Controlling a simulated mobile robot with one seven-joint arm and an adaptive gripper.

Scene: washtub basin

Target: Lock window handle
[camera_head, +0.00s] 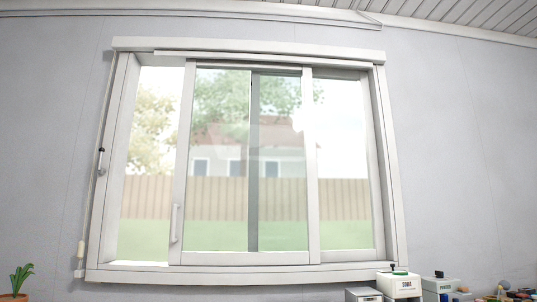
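A white-framed sliding window (313,180) fills the middle of the head view. Its sliding panel (183,130) stands away from the left jamb, leaving an open gap at the left. A pale upright handle (175,223) sits low on the panel's left stile. It is small, and I cannot tell whether it is locked. My gripper is not in view.
A thin cord runs down beside the left jamb, with a dark-topped piece (100,161) and a pale pull (81,250). A potted plant (20,280) stands bottom left. Boxes, including one marked SODA (404,286), and small items crowd the bottom right.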

